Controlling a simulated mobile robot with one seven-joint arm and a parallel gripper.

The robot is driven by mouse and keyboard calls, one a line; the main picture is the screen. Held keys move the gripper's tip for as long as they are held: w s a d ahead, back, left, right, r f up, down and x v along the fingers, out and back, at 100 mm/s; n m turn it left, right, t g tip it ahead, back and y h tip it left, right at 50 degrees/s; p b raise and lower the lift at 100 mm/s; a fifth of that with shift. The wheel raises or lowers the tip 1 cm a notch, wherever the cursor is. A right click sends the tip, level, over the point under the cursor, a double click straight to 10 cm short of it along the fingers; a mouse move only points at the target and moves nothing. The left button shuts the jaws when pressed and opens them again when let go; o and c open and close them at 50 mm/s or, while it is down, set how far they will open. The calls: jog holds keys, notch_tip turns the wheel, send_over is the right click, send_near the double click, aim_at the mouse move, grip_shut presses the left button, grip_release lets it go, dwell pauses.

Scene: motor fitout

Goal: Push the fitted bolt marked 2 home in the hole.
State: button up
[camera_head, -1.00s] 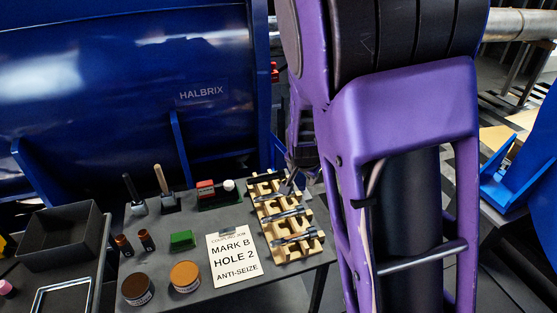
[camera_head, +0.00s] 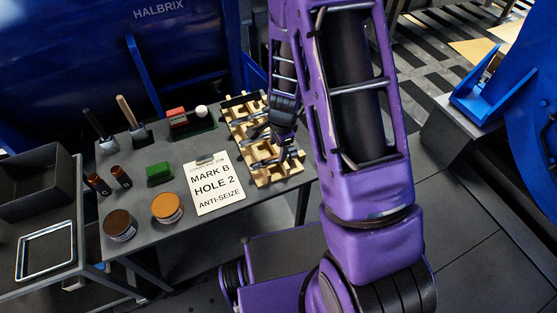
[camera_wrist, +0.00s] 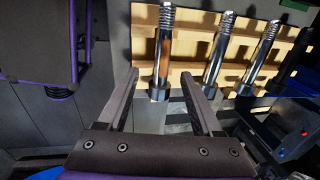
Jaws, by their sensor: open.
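My gripper (camera_wrist: 159,74) is open in the wrist view, its two fingers apart. A steel bolt (camera_wrist: 164,48) with a threaded end shows between and beyond the fingertips; I cannot tell any contact. In the head view my gripper (camera_head: 284,146) is low over the wooden rack (camera_head: 283,177), partly covering the bolts. I can read no mark 2 on any bolt. No bolt fitted in a hole can be made out.
A card (camera_head: 214,184) reads MARK B, HOLE 2, ANTI-SEIZE. A large blue housing (camera_head: 70,90) stands behind. Dark floor lies at right.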

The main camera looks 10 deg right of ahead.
aim_at(275, 157)
jog(key=f, duration=0.2)
jog(key=w+f+b, duration=0.1)
jog(key=f, duration=0.3)
jog(key=shift+w+a+f, duration=0.15)
jog(key=shift+w+a, duration=0.05)
jog(key=shift+w, duration=0.1)
grip_shut()
dwell(1.2)
